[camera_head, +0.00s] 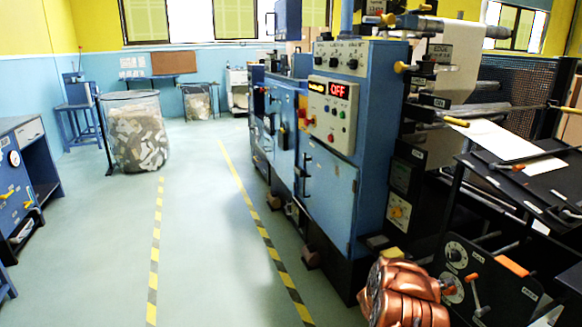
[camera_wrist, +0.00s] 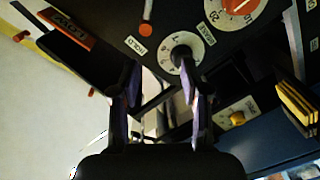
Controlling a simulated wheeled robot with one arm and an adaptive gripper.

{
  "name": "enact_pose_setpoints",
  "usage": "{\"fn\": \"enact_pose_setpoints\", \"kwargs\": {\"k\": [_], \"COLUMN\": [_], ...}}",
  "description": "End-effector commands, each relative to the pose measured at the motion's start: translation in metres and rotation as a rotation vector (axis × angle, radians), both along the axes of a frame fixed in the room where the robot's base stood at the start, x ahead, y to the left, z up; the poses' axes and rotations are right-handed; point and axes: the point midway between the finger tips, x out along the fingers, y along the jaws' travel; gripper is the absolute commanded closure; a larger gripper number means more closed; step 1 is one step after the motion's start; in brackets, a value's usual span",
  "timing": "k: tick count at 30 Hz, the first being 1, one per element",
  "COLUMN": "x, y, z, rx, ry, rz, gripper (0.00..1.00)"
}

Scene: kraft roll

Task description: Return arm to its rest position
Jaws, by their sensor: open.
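My gripper (camera_wrist: 160,95) shows in the wrist view with its two dark fingers apart and nothing held between them. Past the fingertips is a black control panel (camera_wrist: 110,22). A black knob on a small white dial (camera_wrist: 184,50) lies beyond the right fingertip; I cannot tell whether they touch. In the head view my copper-coloured arm is at the bottom right, close to the same kind of black panel (camera_head: 515,298) with dials and an orange-tipped lever. The gripper itself is not clearly seen there.
The blue machine (camera_head: 325,200) with its red OFF display stands left of the panel. A paper sheet (camera_head: 500,140) lies on a sloped black tray. Striped floor lines (camera_head: 244,195) bound a clear aisle. A wire bin (camera_head: 137,132) and a blue bench (camera_head: 28,170) stand at the left.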

Motion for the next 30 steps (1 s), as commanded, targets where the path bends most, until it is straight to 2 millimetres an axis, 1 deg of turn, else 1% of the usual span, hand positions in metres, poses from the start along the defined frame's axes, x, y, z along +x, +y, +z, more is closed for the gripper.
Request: {"fn": "enact_pose_setpoints", "kwargs": {"k": [1, 2, 3, 5, 9, 11, 12, 14, 15, 17, 18, 19, 20, 21, 23, 24, 26, 27, 29, 30], "x": [0.012, 0.019, 0.029, 0.043, 0.073, 0.083, 0.088, 0.094, 0.097, 0.100, 0.101, 0.101, 0.101, 0.099, 0.095, 0.090, 0.083, 0.078, 0.067, 0.059], "y": [0.009, 0.016, 0.026, 0.043, 0.088, 0.109, 0.122, 0.144, 0.158, 0.180, 0.195, 0.205, 0.216, 0.230, 0.251, 0.265, 0.285, 0.298, 0.317, 0.328], "z": [0.009, 0.012, 0.017, 0.025, 0.046, 0.058, 0.065, 0.075, 0.084, 0.095, 0.104, 0.111, 0.117, 0.124, 0.137, 0.144, 0.156, 0.165, 0.176, 0.184], "rx": [0.042, 0.071, 0.117, 0.185, 0.341, 0.406, 0.447, 0.511, 0.552, 0.612, 0.652, 0.680, 0.707, 0.747, 0.802, 0.837, 0.889, 0.919, 0.968, 0.999], "ry": [-0.021, -0.035, -0.052, -0.075, -0.120, -0.135, -0.143, -0.148, -0.151, -0.151, -0.148, -0.149, -0.145, -0.137, -0.126, -0.115, -0.095, -0.083, -0.055, -0.039], "rz": [0.035, 0.058, 0.095, 0.148, 0.275, 0.328, 0.360, 0.410, 0.442, 0.489, 0.522, 0.543, 0.565, 0.593, 0.634, 0.658, 0.695, 0.717, 0.749, 0.767], "gripper": [0.54, 0.54, 0.54, 0.54, 0.54, 0.54, 0.54, 0.54, 0.54, 0.54, 0.54, 0.54, 0.54, 0.54, 0.54, 0.54, 0.54, 0.54, 0.54, 0.54]}}
